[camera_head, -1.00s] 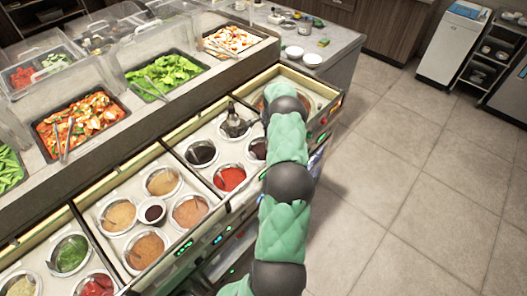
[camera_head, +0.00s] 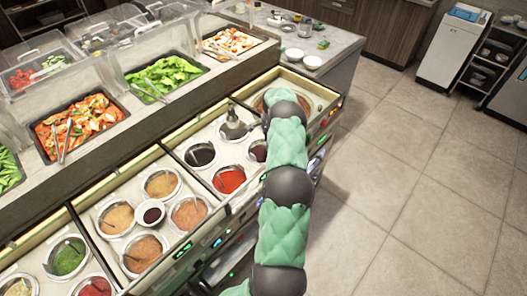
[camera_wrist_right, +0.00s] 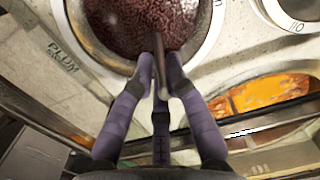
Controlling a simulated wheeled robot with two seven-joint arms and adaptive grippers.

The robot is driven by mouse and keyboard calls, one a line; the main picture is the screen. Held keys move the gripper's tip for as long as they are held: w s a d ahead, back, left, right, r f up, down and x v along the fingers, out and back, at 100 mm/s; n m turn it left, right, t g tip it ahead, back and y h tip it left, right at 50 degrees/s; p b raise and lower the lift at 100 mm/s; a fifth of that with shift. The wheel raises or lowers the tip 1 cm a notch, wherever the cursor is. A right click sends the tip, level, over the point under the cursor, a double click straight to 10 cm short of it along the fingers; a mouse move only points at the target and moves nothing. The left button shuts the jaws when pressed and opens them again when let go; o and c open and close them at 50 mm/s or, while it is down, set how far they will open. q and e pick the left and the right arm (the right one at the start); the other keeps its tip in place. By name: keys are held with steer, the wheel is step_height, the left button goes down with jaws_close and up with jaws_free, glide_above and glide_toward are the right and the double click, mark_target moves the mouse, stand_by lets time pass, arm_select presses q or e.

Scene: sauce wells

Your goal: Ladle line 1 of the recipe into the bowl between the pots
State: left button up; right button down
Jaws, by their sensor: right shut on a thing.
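My right gripper (camera_head: 236,130) is over the pots of the section near the far end of the counter. In the right wrist view, its purple fingers (camera_wrist_right: 161,80) are shut on a thin ladle handle (camera_wrist_right: 159,62). The handle reaches over a round pot of dark reddish-brown sauce (camera_wrist_right: 115,20), beside a PLUM label (camera_wrist_right: 63,57). The ladle's bowl end cannot be made out. A small white-rimmed bowl (camera_head: 151,213) with a dark inside sits between several pots in the section to the left. The recipe is not readable in view. My left gripper is out of view.
Pots of dark sauce (camera_head: 201,154) and red sauce (camera_head: 230,180) stand near the right gripper. Tan sauce pots (camera_head: 161,183) surround the small bowl. Raised dividers separate the sections. Food trays (camera_head: 78,125) line the back; the floor at right is clear.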

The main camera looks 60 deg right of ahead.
steer(key=c, duration=1.2)
jaws_free()
steer(key=shift+f, duration=0.1)
steer(key=shift+o, duration=0.5)
steer(key=o, duration=0.6)
steer(key=shift+c, duration=0.2)
steer(key=shift+r+p, duration=2.35)
steer(key=shift+r, duration=2.25)
steer(key=shift+f, duration=0.1)
